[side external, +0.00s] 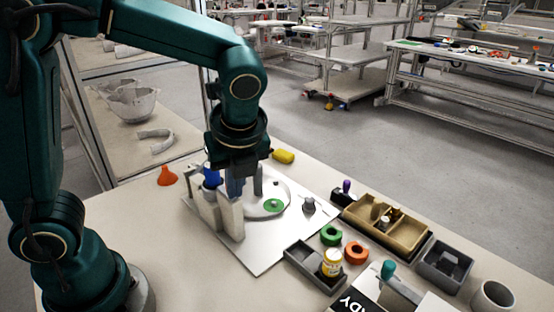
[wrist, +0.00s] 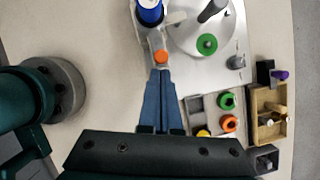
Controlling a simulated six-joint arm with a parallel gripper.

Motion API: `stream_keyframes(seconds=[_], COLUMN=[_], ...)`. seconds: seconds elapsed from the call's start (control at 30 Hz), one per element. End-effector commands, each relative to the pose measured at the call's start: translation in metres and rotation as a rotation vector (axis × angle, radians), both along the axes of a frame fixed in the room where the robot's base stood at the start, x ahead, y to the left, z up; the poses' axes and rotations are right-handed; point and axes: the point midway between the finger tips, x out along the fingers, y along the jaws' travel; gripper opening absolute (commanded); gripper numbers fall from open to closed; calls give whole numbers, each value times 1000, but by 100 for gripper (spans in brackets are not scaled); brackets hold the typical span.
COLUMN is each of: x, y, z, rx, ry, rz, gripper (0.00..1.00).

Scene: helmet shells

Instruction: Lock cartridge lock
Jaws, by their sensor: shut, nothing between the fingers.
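A blue cartridge (side external: 211,175) stands in a pale fixture (side external: 229,218) on a light metal plate, and it also shows at the top of the wrist view (wrist: 150,12). An orange round knob (wrist: 161,56) sits on the fixture just below the cartridge in the wrist view; it looks like the cartridge lock, but its setting cannot be told. My gripper (wrist: 160,72) points down with its fingers together and empty, the tips right at the orange knob. I cannot tell whether they touch it. In the side view my gripper (side external: 235,188) partly hides the fixture and the knob.
A round plate with a green disc (side external: 273,205) and a grey post lies beside the fixture. Green and orange rings (side external: 356,252), a grey tray (side external: 300,257) and a tan bin (side external: 372,232) stand to the right. An orange funnel (side external: 167,176) is at left.

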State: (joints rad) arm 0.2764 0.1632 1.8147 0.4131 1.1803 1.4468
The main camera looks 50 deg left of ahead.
Motion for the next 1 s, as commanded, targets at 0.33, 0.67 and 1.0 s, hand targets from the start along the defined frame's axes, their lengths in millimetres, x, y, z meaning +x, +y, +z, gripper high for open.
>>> stream_keyframes(seconds=[0.33,0.67,1.0], x=[1,2,-1], y=[10,26,13], z=[0,0,-1], rx=[0,6,0], ry=[-1,2,4], rz=[5,2,1], gripper=[0,0,0])
